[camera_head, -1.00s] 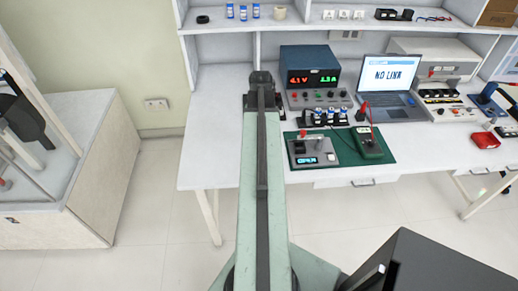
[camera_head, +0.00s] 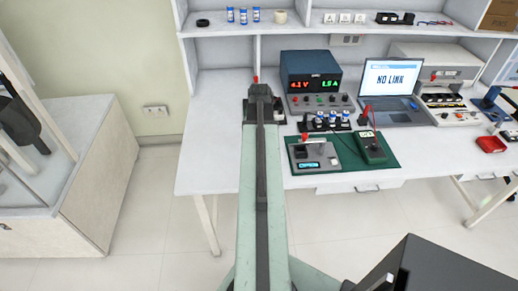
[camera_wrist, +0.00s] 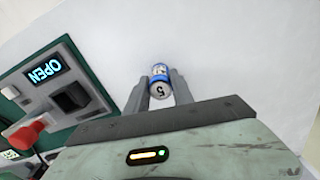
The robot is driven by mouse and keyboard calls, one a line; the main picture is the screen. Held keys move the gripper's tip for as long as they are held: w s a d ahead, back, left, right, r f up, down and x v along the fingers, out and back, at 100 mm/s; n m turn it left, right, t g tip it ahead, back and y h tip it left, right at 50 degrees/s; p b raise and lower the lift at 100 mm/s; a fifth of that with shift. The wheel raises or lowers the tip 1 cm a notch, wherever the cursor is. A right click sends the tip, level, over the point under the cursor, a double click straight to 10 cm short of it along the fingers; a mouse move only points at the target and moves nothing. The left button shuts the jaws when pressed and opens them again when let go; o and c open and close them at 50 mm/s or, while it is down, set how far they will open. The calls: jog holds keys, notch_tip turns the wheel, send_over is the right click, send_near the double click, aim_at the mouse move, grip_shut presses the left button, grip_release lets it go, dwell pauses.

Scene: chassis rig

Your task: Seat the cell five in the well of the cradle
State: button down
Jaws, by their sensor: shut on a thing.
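Cell five (camera_wrist: 160,84), a small blue and white cylinder with a 5 on its grey end, sits between the two grey fingers of my gripper (camera_wrist: 159,75) in the wrist view. The fingers are shut on it, with plain white bench top beyond. Left of it is a grey unit (camera_wrist: 40,105) with a lit OPEN display, a raised black block and a red knob. In the head view a grey unit (camera_head: 311,153) with a lit display sits on the green mat. I cannot tell which thing is the cradle.
A rack of several cells (camera_head: 333,121), a meter (camera_head: 370,147), a power supply (camera_head: 314,78) and a laptop (camera_head: 394,88) stand on the bench. The bench (camera_head: 213,125) left of my arm is clear. Several blue cells (camera_head: 243,15) stand on the shelf.

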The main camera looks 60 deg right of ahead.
notch_tip(320, 180, up, 10)
jog(key=p, duration=1)
jog(key=shift+r, duration=0.1)
jog(key=shift+w, duration=0.1)
